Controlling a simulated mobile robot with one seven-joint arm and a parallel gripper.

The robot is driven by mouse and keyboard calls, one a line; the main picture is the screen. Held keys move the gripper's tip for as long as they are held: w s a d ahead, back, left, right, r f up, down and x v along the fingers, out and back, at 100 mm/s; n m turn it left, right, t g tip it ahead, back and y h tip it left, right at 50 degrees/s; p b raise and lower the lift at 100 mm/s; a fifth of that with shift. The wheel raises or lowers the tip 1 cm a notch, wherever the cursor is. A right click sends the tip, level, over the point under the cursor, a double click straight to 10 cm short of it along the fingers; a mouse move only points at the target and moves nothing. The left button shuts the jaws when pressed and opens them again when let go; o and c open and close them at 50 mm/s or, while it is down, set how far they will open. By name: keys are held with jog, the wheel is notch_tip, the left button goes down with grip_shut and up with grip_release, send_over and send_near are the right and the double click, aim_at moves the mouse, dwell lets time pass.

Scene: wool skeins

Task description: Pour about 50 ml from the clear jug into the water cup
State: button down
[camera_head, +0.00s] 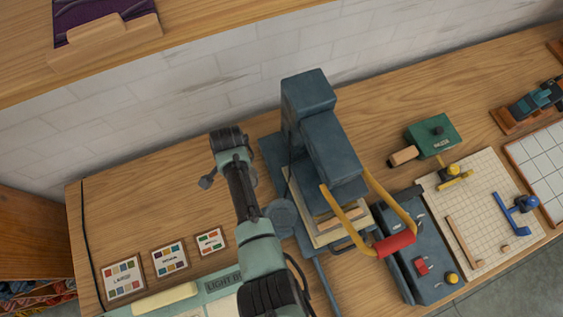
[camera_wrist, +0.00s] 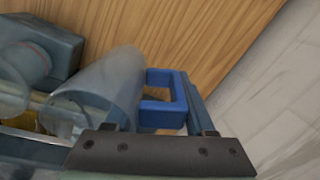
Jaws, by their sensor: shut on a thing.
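In the wrist view a see-through grey cylinder, which looks like the clear jug (camera_wrist: 105,88), lies tilted across the picture. A blue squared handle (camera_wrist: 176,80) stands out to its right. My gripper (camera_wrist: 168,112) is at this handle and shut on it; its dark mounting plate covers the bottom of the picture. How full the jug is cannot be told. In the head view my arm hides the gripper, and I cannot make out the jug there. I cannot pick out the water cup for sure in either view.
A large blue-grey press (camera_head: 330,150) with a red-gripped yellow handle (camera_head: 394,244) stands mid-table. A green box (camera_head: 433,135) and a gridded board (camera_head: 470,215) lie to its right. Small colour cards (camera_head: 170,260) lie at left. The table's back left (camera_head: 130,195) is clear.

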jog(key=shift+w+a+f+g+h+b, duration=0.15)
jog(key=shift+f+g+h+b, duration=0.15)
jog(key=shift+b, duration=0.25)
jog(key=shift+w+a+f+g+h+b, duration=0.1)
jog(key=shift+w+f+h+b, duration=0.1)
jog(key=shift+f+b, duration=0.25)
jog(key=shift+b, duration=0.35)
jog(key=shift+r+g, duration=0.15)
jog(key=shift+g, duration=0.15)
dwell(1.6)
